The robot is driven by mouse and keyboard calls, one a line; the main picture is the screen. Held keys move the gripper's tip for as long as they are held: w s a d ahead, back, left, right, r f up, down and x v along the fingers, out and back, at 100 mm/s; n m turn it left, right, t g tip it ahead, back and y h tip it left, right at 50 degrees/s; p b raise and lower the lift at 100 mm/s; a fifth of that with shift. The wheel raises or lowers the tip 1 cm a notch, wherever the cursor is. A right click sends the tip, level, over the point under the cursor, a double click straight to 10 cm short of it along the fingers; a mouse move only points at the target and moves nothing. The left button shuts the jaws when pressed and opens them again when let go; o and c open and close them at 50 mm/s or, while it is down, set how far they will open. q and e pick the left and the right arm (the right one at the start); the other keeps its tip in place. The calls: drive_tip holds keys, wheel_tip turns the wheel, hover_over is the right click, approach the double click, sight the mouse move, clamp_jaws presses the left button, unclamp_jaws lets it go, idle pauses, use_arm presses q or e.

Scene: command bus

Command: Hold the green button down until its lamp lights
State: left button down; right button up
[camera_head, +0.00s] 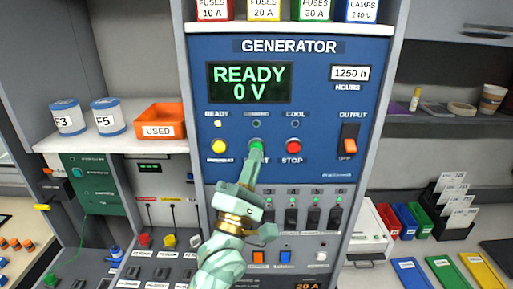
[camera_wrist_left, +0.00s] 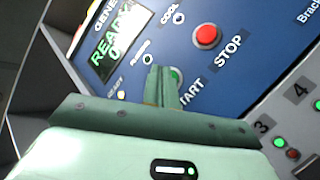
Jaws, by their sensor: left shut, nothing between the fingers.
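The green button (camera_head: 258,145) sits on the blue generator panel (camera_head: 330,110), between a yellow and a red button. My left gripper (camera_head: 254,153) is shut and empty, its fingertips right at the green button and covering part of it. In the left wrist view, a green edge of the button (camera_wrist_left: 175,75) shows beside the closed fingertips (camera_wrist_left: 161,72). I cannot tell whether it is pressed in. The lamp (camera_head: 256,124) above the green button looks dark. The display (camera_head: 248,83) reads READY, 0 V. My right gripper is not in view.
The red STOP button (camera_head: 293,147) is close on the right, and the yellow button (camera_head: 219,146) on the left. An orange output switch (camera_head: 348,141) is farther right. A row of black breakers (camera_head: 292,217) lies below the panel buttons.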

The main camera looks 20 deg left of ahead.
use_arm(q)
drive_tip(key=shift+w, duration=0.1)
drive_tip(key=shift+w+a, duration=0.15)
drive_tip(key=shift+w, duration=0.2)
drive_tip(key=shift+w+a, duration=0.1)
drive_tip(key=shift+w, duration=0.25)
idle(0.6)
drive_tip(key=shift+s+p, duration=0.2)
drive_tip(key=shift+p, duration=0.15)
idle(0.9)
drive_tip(key=shift+s+d, duration=0.25)
drive_tip(key=shift+s, duration=0.35)
drive_tip(key=shift+p, duration=0.3)
drive_tip(key=s, duration=0.2)
drive_tip(key=s+d+p, duration=0.1)
drive_tip(key=s, duration=0.1)
drive_tip(key=shift+s+d+p, duration=0.15)
drive_tip(key=shift+s+p, duration=0.15)
drive_tip(key=shift+s, duration=0.1)
